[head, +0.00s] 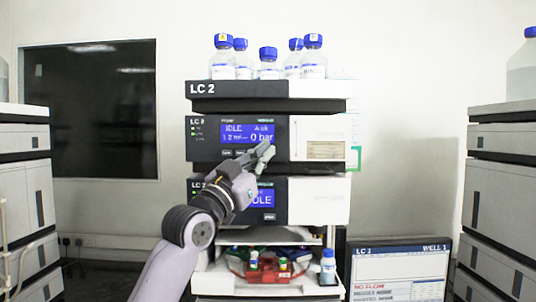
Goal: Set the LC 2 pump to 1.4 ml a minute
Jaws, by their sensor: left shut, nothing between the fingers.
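The LC 2 stack stands in the middle, with its name on the dark top tray (215,104). Small buttons (227,153) sit in a row under the display. My left gripper (268,152) is shut and empty, its fingertips in front of the pump's panel just below the right end of the display. It hides some of the button row. I cannot tell whether it touches the panel. My right gripper is out of view.
Several blue-capped bottles (268,62) stand on top of the stack. A lower module (318,200) also shows IDLE. An open bay below holds a red vial rack (262,272). Other stacks flank both sides.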

